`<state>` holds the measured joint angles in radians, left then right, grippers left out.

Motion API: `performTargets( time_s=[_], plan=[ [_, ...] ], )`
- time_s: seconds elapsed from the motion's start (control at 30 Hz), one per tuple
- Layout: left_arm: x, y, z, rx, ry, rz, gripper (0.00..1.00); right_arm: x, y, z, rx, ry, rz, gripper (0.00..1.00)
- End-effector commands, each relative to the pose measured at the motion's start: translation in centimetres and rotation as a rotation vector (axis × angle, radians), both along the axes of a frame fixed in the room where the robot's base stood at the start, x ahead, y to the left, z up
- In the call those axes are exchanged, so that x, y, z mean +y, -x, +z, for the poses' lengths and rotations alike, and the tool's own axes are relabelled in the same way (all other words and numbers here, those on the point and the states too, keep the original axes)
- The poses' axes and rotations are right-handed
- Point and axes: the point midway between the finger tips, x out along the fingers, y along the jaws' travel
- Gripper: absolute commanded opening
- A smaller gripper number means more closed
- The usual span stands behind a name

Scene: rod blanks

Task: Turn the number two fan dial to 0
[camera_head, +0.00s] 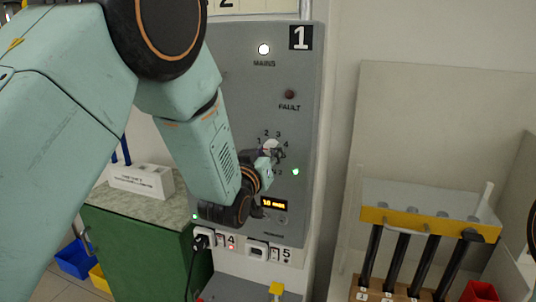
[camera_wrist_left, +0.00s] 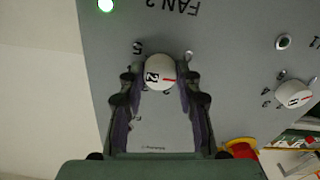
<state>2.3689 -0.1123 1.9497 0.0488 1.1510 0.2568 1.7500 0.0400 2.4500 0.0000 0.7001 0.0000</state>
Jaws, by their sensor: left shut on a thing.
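The number two fan dial is a round white knob (camera_wrist_left: 160,70) with a "2" and a red mark on its face, on a grey panel (camera_head: 240,55). My left gripper (camera_wrist_left: 158,88) is shut on it, one finger on each side. In the wrist view the red mark points to picture right, and the finger hides the numeral there. The "FAN 2" label (camera_wrist_left: 178,6) shows upside down above the dial. In the head view the dial (camera_head: 271,147) is partly hidden by my left gripper (camera_head: 266,158); numerals 1 to 4 show around it. My right gripper is out of view.
Another white dial (camera_wrist_left: 294,95) sits to the right in the wrist view. A lit green lamp (camera_head: 295,171) is close to the fan dial. An orange display (camera_head: 273,204) and sockets (camera_head: 257,252) lie below. A yellow-topped rack (camera_head: 430,222) stands at the right.

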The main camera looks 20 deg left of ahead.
Motion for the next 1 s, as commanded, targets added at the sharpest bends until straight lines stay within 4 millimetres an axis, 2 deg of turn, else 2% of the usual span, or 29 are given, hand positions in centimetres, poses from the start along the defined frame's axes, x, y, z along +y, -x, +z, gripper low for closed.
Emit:
performTargets(
  time_s=[0.6,1.0],
  plan=[
    [-0.06,0.0,0.11,0.015,0.518,0.001,0.02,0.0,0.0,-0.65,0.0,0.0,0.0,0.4],
    [-0.07,0.0,0.14,0.021,0.675,0.002,0.03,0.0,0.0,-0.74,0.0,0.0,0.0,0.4]
  ],
)
